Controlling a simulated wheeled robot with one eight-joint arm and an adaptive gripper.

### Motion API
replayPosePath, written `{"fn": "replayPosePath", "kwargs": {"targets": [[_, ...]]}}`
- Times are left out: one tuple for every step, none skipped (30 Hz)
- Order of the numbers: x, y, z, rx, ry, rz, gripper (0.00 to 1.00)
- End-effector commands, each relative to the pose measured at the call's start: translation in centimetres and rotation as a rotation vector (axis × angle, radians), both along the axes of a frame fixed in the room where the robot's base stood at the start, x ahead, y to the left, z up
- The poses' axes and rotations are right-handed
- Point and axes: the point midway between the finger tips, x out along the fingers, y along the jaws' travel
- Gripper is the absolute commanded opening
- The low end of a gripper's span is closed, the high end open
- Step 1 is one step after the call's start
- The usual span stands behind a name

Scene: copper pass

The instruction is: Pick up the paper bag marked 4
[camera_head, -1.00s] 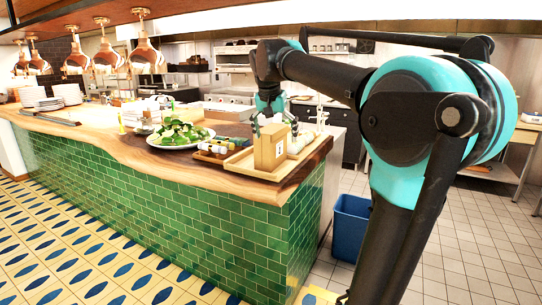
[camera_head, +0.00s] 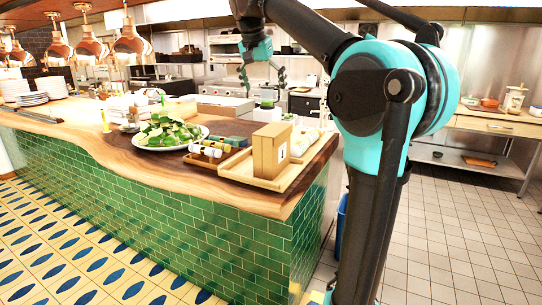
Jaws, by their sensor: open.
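A brown paper bag (camera_head: 269,151) stands upright on a wooden tray (camera_head: 240,172) near the right end of the counter. A white label with a dark mark shows on its right-hand face; the mark is too small to read. My gripper (camera_head: 263,80) is open and empty, up above and behind the bag, clear of it. Its fingers point down and are spread apart.
A plate of green salad (camera_head: 168,131) and several small rolled items (camera_head: 207,149) sit left of the tray. Pale objects (camera_head: 303,138) lie on the tray right of the bag. Copper lamps (camera_head: 131,42) hang over the counter's left. The tiled floor at right is clear.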

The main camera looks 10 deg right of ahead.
Motion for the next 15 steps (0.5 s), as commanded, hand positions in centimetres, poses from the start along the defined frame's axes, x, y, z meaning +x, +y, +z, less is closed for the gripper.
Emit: {"fn": "replayPosePath", "kwargs": {"targets": [[0.2, -0.2, -0.5, 0.000, 0.000, -0.001, 0.95], [0.3, -0.2, -0.9, 0.000, 0.000, -0.001, 0.95], [0.5, -0.4, -1.6, 0.000, 0.000, -0.001, 0.95], [0.7, -0.5, -2.1, 0.000, 0.000, -0.001, 0.95], [0.9, -0.6, -2.7, 0.000, 0.000, -0.001, 0.95], [1.1, -0.8, -3.4, 0.001, 0.000, -0.002, 0.95], [1.3, -1.0, -4.0, 0.001, 0.000, -0.002, 0.95], [1.5, -1.1, -4.5, 0.001, 0.000, -0.002, 0.95], [1.8, -1.3, -5.3, 0.001, 0.000, -0.002, 0.95], [2.0, -1.4, -5.8, 0.000, 0.000, -0.001, 0.95], [2.1, -1.5, -6.4, 0.000, 0.000, -0.001, 0.95], [2.4, -1.7, -7.1, 0.000, 0.000, -0.001, 0.95], [2.6, -1.8, -7.6, 0.000, 0.000, -0.001, 0.95], [2.7, -1.9, -8.2, 0.000, 0.000, -0.001, 0.95], [2.9, -2.1, -8.8, 0.000, 0.000, -0.001, 0.95]]}}
